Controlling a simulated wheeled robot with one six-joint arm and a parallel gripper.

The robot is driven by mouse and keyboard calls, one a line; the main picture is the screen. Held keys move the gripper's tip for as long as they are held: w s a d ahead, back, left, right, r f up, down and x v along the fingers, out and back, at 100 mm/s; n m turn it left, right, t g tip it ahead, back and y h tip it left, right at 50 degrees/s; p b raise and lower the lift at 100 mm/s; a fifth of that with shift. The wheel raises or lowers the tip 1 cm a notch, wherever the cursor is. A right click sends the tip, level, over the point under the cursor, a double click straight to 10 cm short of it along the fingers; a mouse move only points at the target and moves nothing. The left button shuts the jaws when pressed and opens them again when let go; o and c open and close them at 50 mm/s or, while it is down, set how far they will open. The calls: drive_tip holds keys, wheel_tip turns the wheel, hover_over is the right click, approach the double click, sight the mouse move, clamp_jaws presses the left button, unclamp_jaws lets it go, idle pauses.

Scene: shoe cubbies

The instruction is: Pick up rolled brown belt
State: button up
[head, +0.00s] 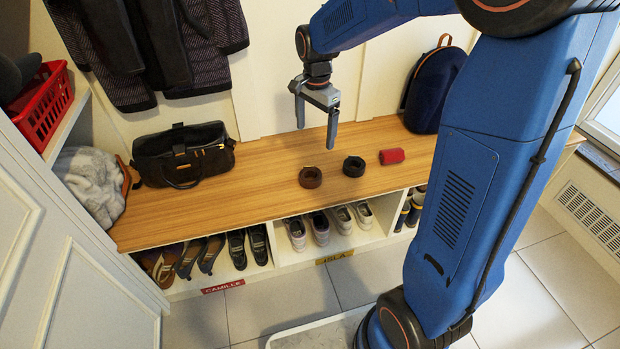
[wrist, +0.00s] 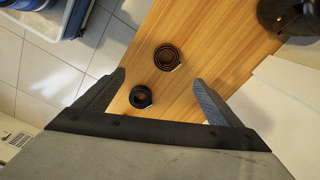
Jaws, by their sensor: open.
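The rolled brown belt (head: 310,177) lies on the wooden bench top, left of a rolled black belt (head: 354,166). In the wrist view the brown belt (wrist: 167,57) shows its coil beyond my fingertips, with the black belt (wrist: 140,97) closer, between the fingers. My gripper (head: 316,124) is open and empty, pointing down above the bench. It is apart from both belts. Its two fingers also show in the wrist view (wrist: 158,78), spread wide.
A small red item (head: 392,156) lies right of the black belt. A dark handbag (head: 184,155) stands at the bench's left and a navy backpack (head: 435,90) at its right. Shoes fill cubbies below the bench top (head: 250,205). Coats hang at upper left.

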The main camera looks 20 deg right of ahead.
wheel_tip(320, 180, down, 2)
drive_tip(key=w+m, duration=0.1)
drive_tip(key=w, duration=0.1)
hover_over(310, 174)
drive_tip(key=f, duration=1.2)
drive_tip(key=shift+s, duration=0.25)
drive_tip(key=shift+w+f, duration=0.15)
drive_tip(key=shift+f, duration=1.25)
drive_tip(key=shift+w+f, duration=0.1)
drive_tip(key=shift+f, duration=1.25)
drive_tip(key=shift+c, duration=0.3)
drive_tip(key=c, duration=1.2)
drive_tip(key=shift+o, duration=0.2)
drive_tip(key=shift+r, duration=0.15)
